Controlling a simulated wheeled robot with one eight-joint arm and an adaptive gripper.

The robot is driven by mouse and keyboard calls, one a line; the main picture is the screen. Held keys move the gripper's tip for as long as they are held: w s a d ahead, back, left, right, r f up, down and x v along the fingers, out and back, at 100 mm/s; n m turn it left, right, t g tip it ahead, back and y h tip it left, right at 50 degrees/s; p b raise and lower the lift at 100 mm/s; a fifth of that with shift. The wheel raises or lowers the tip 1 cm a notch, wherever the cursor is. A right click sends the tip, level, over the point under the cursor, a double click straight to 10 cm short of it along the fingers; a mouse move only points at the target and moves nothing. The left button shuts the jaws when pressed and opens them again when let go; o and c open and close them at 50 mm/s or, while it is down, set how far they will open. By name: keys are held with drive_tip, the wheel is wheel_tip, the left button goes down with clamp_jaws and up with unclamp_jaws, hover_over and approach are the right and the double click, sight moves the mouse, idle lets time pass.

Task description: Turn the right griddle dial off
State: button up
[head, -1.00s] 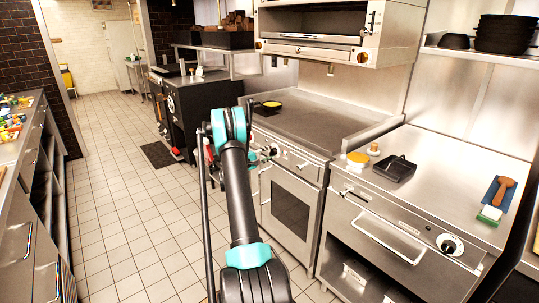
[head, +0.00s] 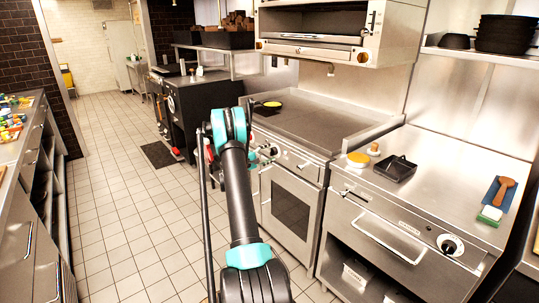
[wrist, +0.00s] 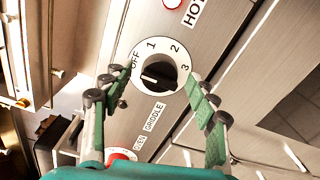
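A round black dial (wrist: 159,75) on a white plate marked OFF, 1, 2 and 3 fills the middle of the wrist view. A GRIDDLE label sits below it. Its white mark lies on the left of the knob, a little below the OFF label. My gripper (wrist: 156,92) is open, its green-padded fingers to the left and right of the dial, with no clear contact. In the head view my arm hides most of the gripper, near the front of the middle range (head: 292,200). Another dial (head: 451,245) shows on the right-hand unit's front.
A red-ringed knob or light (wrist: 122,155) is below the dial, and a HOT label (wrist: 193,14) above it. A black pan (head: 395,169) and a yellow-topped item (head: 358,159) rest on the right-hand unit. The tiled floor (head: 120,220) to the left is clear.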

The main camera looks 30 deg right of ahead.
drive_tip(key=s+a, duration=0.1)
drive_tip(key=a, duration=1.1)
idle(0.5)
